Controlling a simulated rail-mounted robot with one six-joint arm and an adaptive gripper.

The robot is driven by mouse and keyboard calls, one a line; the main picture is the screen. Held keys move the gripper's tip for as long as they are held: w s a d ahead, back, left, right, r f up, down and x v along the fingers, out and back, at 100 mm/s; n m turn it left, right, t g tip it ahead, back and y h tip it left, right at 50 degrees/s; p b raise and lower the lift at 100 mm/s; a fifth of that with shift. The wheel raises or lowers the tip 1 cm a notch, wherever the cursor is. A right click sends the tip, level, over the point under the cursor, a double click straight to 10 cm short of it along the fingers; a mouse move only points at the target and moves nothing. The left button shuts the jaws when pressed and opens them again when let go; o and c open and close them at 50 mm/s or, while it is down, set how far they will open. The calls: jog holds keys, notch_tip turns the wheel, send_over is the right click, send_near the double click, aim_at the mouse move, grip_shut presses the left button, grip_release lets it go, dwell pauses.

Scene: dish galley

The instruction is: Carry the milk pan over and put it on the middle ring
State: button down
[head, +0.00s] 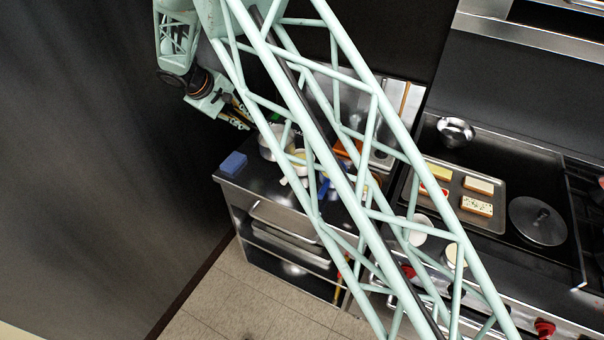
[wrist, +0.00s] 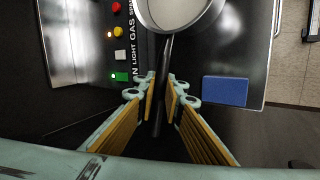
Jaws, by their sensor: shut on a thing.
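The milk pan (wrist: 180,14) is a pale metal pan with a long dark handle, at the top of the wrist view, partly cut off. My gripper (wrist: 160,88) is shut on its handle, which runs down between the ribbed fingers. In the head view my gripper (head: 242,112) is at the left end of the counter, with the pan (head: 272,146) just right of it, partly behind my arm. I cannot tell whether the pan touches the counter. I cannot pick out the middle ring; my arm hides much of the cooking range in the head view.
A blue block (head: 233,164) sits at the counter's left edge; it also shows right of the handle in the wrist view (wrist: 225,91). A tray (head: 441,211) of several slices, a round lid (head: 538,221) and a metal bowl (head: 455,132) are at the right. Wall buttons (wrist: 120,55) are near the gripper.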

jog(key=shift+n, duration=0.6)
jog(key=shift+s+a+p, duration=0.15)
jog(key=shift+s+a, duration=0.05)
jog(key=shift+a, duration=0.5)
jog(key=shift+s+a+p, duration=0.1)
jog(key=shift+s+a, duration=0.15)
jog(key=shift+a, duration=0.4)
jog(key=shift+s+a+p, duration=0.15)
jog(key=shift+s+a, duration=0.05)
jog(key=shift+a, duration=0.5)
jog(key=shift+f, duration=0.15)
jog(key=shift+f+p, duration=0.4)
jog(key=shift+f, duration=2.55)
jog(key=shift+f, duration=1.95)
